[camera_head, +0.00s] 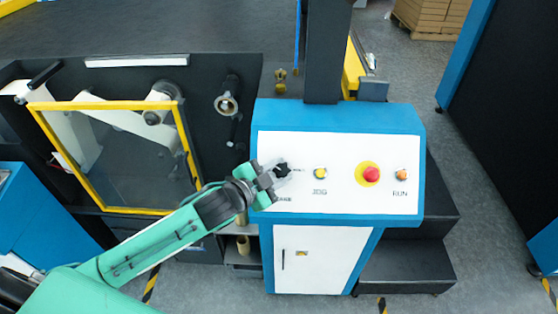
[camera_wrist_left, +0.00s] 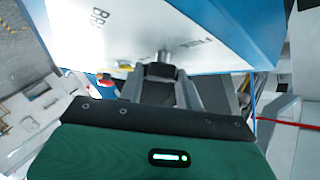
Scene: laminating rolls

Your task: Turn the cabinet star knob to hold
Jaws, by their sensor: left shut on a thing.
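The black star knob (camera_head: 283,169) sits at the left end of the white control panel on the blue cabinet. My left gripper (camera_head: 274,176) reaches it from the lower left and is shut on it. In the left wrist view the dark knob (camera_wrist_left: 160,71) lies between the two fingers of the left gripper (camera_wrist_left: 162,90), with its metal shaft going into the panel. The lettering around the knob is partly hidden, so its setting cannot be read. My right gripper is not in view.
Right of the knob on the panel are the yellow JOG button (camera_head: 320,174), the red emergency button (camera_head: 370,174) and the orange RUN button (camera_head: 401,175). A yellow-framed window (camera_head: 112,105) stands left. A dark post (camera_head: 325,50) rises behind the panel.

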